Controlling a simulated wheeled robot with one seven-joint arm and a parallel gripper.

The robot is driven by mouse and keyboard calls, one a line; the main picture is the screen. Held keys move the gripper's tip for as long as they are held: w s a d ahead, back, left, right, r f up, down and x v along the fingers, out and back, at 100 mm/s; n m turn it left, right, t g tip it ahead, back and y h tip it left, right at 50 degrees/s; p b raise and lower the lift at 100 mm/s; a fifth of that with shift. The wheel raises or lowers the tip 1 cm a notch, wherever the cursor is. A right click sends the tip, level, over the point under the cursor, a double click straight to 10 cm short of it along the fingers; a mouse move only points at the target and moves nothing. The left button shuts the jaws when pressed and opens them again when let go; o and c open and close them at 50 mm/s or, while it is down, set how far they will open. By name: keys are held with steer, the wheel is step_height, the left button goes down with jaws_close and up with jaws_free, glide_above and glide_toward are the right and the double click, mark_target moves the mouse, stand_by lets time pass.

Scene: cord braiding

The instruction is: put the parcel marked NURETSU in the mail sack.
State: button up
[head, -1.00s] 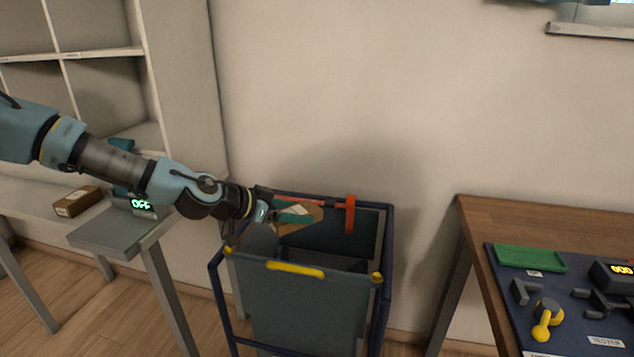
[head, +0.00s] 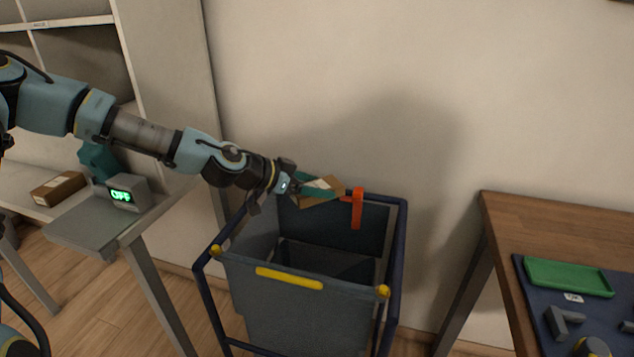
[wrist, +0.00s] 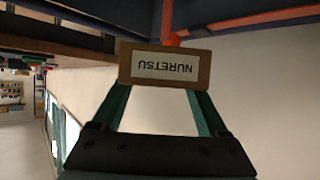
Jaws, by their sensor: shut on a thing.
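The parcel is a small brown box with a white label reading NURETSU, clear but upside down in the wrist view (wrist: 165,67). It also shows in the head view (head: 328,187). My gripper (head: 318,190) is shut on it, with teal fingers at its sides. The mail sack (head: 290,295) is a grey open bin in a dark blue frame with a yellow handle strip. The parcel is held near the height of the sack's back rim, toward its back part. I cannot tell whether it is over the opening.
An orange upright piece (head: 357,208) stands at the sack's back rim, close to the parcel. Another brown box (head: 58,188) lies on the left table beside a device reading OFF (head: 122,194). A wooden table (head: 560,225) with a green tray (head: 568,277) stands at right.

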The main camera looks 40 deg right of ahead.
mark_target(294, 195)
steer(key=shift+f+b, duration=0.85)
steer(key=shift+f, duration=1)
steer(key=o, duration=1.2)
steer(key=shift+o, duration=0.2)
steer(key=shift+a, duration=0.1)
steer(key=p+v, duration=0.3)
steer(key=v, duration=0.7)
steer(key=shift+a+r, duration=0.25)
